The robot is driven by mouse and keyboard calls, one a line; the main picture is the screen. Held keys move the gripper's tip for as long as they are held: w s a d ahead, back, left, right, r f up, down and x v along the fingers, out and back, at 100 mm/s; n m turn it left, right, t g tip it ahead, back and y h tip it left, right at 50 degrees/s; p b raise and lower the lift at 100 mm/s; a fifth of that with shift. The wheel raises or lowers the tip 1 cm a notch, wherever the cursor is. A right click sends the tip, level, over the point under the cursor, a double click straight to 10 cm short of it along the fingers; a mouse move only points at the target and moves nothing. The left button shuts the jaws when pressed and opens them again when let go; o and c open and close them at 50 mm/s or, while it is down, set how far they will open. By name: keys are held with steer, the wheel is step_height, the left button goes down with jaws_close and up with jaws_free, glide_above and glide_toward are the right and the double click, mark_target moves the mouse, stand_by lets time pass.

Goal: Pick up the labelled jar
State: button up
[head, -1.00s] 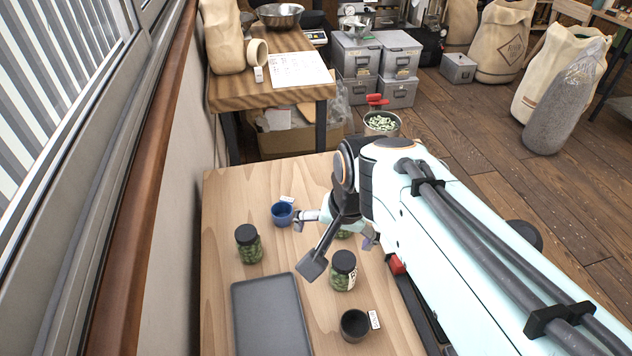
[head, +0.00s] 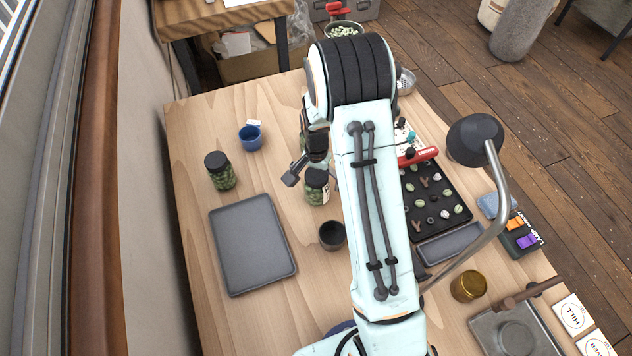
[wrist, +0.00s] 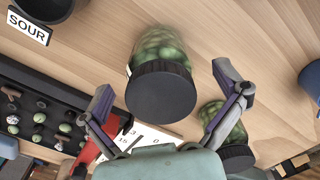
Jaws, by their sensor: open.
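The labelled jar (head: 317,188), green beans under a black lid with a pale label on its side, stands on the wooden table. In the wrist view the jar (wrist: 163,85) has its black lid towards the camera, with a sliver of label at its left edge. My gripper (head: 311,176) is open at this jar; in the wrist view the fingers of my gripper (wrist: 164,84) are spread to either side of it, not visibly gripping. A second jar (wrist: 232,135) is partly hidden behind the right finger. A third jar (head: 221,171) stands to the left.
A grey tray (head: 252,245) lies left of the labelled jar, and a dark cup (head: 332,235) stands just below it. A blue cup (head: 250,138) is up left. Right of my arm are a black bean tray (head: 432,196) and a lamp (head: 476,140). Bare wood lies between the left jar and my gripper.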

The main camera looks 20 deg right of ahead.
steer(key=shift+f, duration=0.4)
steer(key=c, duration=1.3)
steer(key=shift+r, duration=0.1)
